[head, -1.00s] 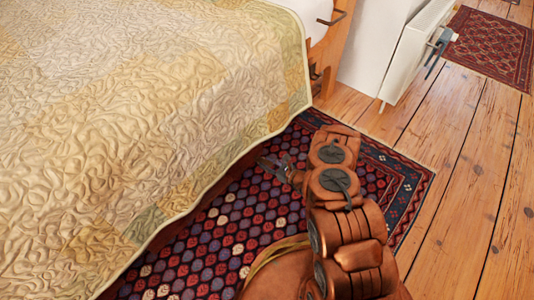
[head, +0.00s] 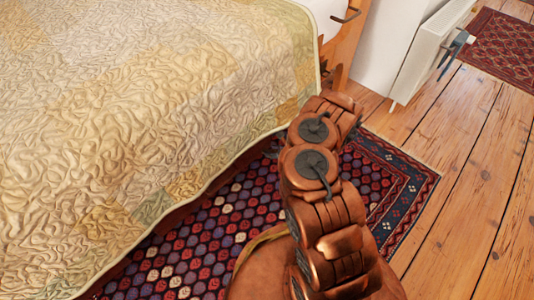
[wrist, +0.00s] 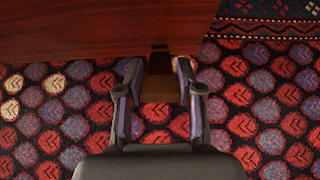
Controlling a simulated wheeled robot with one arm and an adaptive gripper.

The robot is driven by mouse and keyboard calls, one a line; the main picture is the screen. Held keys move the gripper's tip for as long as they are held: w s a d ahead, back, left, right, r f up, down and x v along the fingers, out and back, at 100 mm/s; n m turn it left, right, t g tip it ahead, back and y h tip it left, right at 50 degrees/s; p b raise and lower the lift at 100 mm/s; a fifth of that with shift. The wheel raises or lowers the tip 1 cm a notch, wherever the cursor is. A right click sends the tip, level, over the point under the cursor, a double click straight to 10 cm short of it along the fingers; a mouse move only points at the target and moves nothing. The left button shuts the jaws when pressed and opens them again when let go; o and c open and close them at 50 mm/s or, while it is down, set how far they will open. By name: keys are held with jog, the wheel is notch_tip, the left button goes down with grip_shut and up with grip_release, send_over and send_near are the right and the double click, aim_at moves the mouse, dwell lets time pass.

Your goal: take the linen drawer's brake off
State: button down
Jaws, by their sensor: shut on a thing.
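The linen drawer's dark red-brown wooden front (wrist: 70,35) fills the upper left of the wrist view, low above the rug. A small brown wooden piece (wrist: 160,88), which looks like the brake, juts out at the drawer's lower edge near its right end. My gripper (wrist: 157,68) has one finger on each side of this piece and is shut on it. A dark notch or fitting shows just beyond the piece. The drawer is mostly under the quilt there.
The quilted bed (head: 150,110) fills the left of the head view, its cover hanging over the side. A patterned rug (head: 215,235) lies under my arm. A white radiator (head: 432,50) stands at the upper right. Bare floorboards (head: 460,190) are clear on the right.

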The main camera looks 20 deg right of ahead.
jog(key=shift+a, duration=0.1)
dwell(0.3)
jog(key=c, duration=0.7)
grip_release()
jog(key=shift+s+d+r, duration=0.3)
jog(key=shift+s+d, duration=0.05)
jog(key=shift+v, duration=5.45)
